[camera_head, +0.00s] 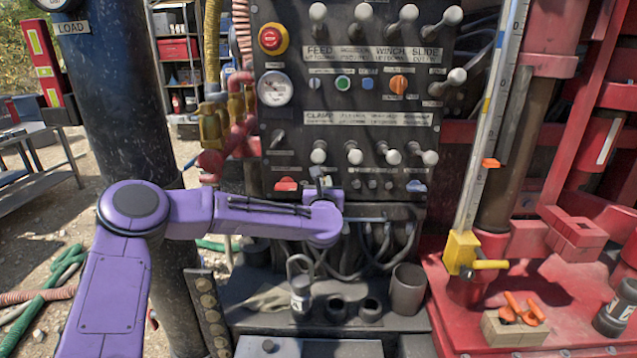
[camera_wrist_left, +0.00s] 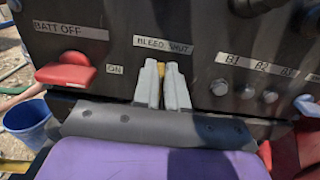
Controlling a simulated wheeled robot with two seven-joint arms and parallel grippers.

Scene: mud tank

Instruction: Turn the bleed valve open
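The bleed valve's yellow handle (camera_wrist_left: 161,70) shows in the left wrist view under the label "BLEED SHUT" (camera_wrist_left: 163,45) on the dark control panel (camera_wrist_left: 205,45). My left gripper (camera_wrist_left: 162,72) has its two pale grey fingers on either side of the handle. The yellow fills the narrow gap between the fingertips, so the gripper looks shut on it. Most of the handle is hidden by the fingers. In the head view my purple left arm reaches in from the left, and its gripper (camera_head: 319,178) is at the panel's lower part. My right gripper is not in view.
A red battery switch (camera_wrist_left: 66,74) sits left of the fingers. Several round buttons (camera_wrist_left: 245,91) and a blue lever (camera_head: 416,186) are to the right. White-knobbed levers (camera_head: 354,155) stand out above my gripper. Hoses and a ledge with cups (camera_head: 407,290) lie below.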

